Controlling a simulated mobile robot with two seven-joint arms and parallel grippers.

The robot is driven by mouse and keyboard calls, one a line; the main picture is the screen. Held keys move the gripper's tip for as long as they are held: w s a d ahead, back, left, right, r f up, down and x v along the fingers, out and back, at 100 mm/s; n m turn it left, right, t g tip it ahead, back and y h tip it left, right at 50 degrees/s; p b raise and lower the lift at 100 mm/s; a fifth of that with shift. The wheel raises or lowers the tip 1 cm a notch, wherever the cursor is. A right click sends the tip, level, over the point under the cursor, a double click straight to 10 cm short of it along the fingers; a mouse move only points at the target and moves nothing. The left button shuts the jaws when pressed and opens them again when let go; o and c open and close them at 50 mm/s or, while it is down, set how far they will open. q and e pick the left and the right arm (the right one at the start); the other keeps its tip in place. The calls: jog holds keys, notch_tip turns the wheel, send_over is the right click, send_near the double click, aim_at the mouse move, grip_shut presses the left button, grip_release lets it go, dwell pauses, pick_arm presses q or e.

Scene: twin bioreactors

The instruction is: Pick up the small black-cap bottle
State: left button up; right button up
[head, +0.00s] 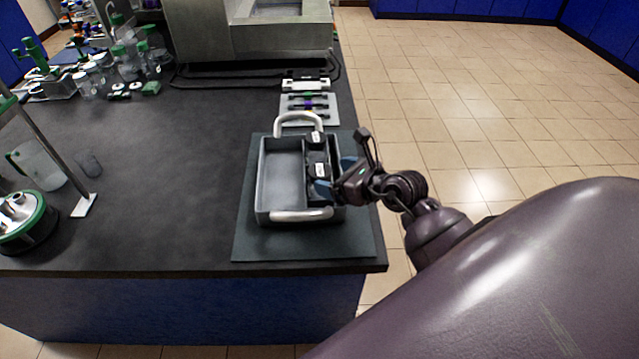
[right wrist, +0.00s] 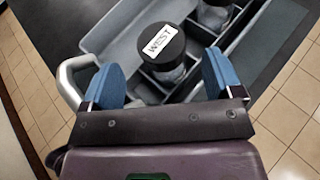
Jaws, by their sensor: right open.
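A small black-cap bottle (right wrist: 165,50) with a white label reading "WEST" stands upright in a divided compartment of the grey tray (right wrist: 118,22). In the head view this bottle (head: 319,170) is on the right side of the tray (head: 262,180). My right gripper (head: 335,177) is at the tray's right side, and its blue fingers are apart. In the right wrist view the bottle is in front of the open fingers of the right gripper (right wrist: 162,75), between them in the picture. I cannot tell whether they touch it. My left gripper is out of view.
A second black-cap bottle (head: 316,137) stands farther back in the tray. The tray has silver handles (head: 301,215) and rests on a dark mat (head: 245,235) near the bench's right edge. Glassware (head: 120,60) is at the back left.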

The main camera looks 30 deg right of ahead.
aim_at(325, 173)
jog(key=shift+x, duration=2.65)
jog(key=shift+d+r, duration=0.15)
jog(key=shift+c, duration=0.4)
jog(key=c, duration=1)
